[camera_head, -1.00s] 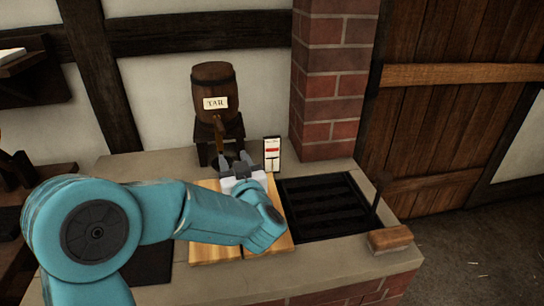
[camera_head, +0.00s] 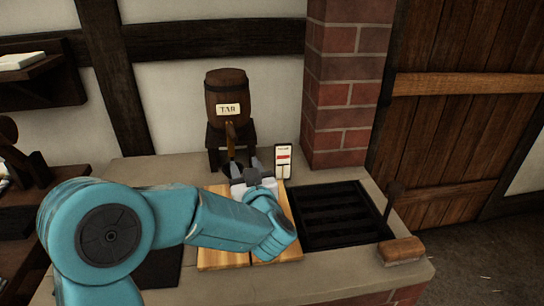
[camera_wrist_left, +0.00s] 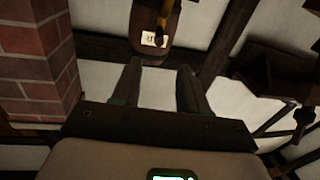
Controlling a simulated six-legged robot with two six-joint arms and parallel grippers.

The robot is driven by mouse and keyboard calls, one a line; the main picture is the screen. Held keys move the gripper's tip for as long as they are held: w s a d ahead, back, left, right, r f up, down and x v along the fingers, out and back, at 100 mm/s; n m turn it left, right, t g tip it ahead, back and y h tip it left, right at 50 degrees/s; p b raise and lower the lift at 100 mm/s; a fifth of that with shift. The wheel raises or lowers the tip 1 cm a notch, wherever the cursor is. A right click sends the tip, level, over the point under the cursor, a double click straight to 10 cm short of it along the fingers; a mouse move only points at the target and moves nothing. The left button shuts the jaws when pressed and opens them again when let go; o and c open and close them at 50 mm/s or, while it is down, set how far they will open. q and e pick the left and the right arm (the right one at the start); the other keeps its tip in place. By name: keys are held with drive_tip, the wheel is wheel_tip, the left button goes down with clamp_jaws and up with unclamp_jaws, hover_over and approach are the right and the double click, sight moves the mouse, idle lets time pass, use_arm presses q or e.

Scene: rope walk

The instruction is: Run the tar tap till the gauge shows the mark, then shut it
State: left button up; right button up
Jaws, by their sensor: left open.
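The dark wooden tar barrel (camera_head: 224,92) lies on a dark stand, with a pale label (camera_head: 228,110) on its front. Its brass-coloured tap (camera_head: 230,131) hangs below the label. The barrel also shows at the top of the left wrist view (camera_wrist_left: 178,38). The gauge (camera_head: 283,161), a small white upright panel with a red band, stands right of the barrel; its mark is too small to make out. My left gripper (camera_head: 245,166) is open and empty, just in front of and below the tap, apart from it. My right gripper is out of view.
A wooden board (camera_head: 218,258) lies under my left arm. A black grate (camera_head: 345,215) and a wooden-handled brush (camera_head: 402,251) are to the right on the stone bench (camera_head: 330,275). A brick pillar (camera_head: 342,100) rises behind the gauge.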

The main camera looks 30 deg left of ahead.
use_arm(q)
drive_tip(key=n, duration=0.5)
drive_tip(key=n+p, duration=0.1)
drive_tip(key=n, duration=2.9)
approach(230, 125)
drive_tip(key=x, duration=0.6)
drive_tip(key=shift+f, duration=0.25)
